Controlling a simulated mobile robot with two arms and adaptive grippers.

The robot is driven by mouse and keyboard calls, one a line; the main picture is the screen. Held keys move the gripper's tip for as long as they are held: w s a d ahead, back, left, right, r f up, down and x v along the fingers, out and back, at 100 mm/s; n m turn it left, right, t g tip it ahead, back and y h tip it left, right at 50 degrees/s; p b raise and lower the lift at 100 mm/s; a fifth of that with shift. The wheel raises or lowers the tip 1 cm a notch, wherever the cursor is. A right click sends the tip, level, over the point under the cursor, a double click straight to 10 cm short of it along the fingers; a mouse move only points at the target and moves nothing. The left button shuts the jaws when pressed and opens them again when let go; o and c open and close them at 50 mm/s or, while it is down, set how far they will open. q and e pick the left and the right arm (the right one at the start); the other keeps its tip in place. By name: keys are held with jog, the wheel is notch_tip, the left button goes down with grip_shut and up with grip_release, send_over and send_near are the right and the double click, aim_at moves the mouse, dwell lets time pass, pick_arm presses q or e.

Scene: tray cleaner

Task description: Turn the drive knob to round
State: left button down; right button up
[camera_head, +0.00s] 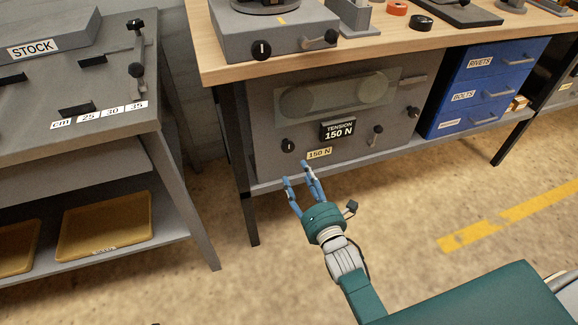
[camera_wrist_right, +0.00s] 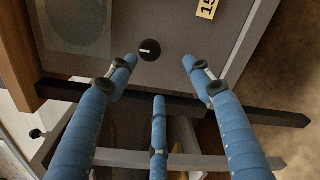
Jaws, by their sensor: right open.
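A round black knob (camera_head: 288,146) with a white mark sits at the lower left of a grey machine front (camera_head: 268,130) under the bench. In the right wrist view the knob (camera_wrist_right: 150,50) shows ahead of and between the fingertips, clear of them, its mark lying sideways in that picture. In the head view the mark looks roughly upright. My right gripper (camera_head: 301,176) has blue fingers spread open and empty, just below and in front of the knob; the fingers also show in the right wrist view (camera_wrist_right: 158,78). No lettering saying drive or round is readable. My left gripper is out of view.
A yellow "150 N" label (camera_head: 319,154) and a black "TENSION 150 N" display (camera_head: 338,130) are right of the knob. Levers (camera_head: 376,132) stick out further right. A similar knob (camera_head: 261,50) is on the box above. The shelf edge (camera_head: 350,163) runs below.

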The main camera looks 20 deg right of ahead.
aim_at(289, 149)
jog(key=shift+n+t, duration=0.3)
jog(key=shift+n, duration=0.1)
jog(key=w, duration=0.3)
jog(key=w+r+b, duration=0.1)
jog(key=w, duration=0.3)
jog(key=w+b, duration=0.1)
jog(key=w, duration=0.2)
jog(key=shift+w+r, duration=0.2)
jog(key=shift+w, duration=0.05)
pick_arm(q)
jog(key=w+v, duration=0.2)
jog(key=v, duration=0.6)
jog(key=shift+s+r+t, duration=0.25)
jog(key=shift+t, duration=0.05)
pick_arm(e)
jog(key=shift+w+a, duration=0.1)
jog(key=shift+w, duration=0.25)
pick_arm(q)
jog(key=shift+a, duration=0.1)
pick_arm(e)
jog(key=shift+c, duration=0.2)
jog(key=c, duration=1.1)
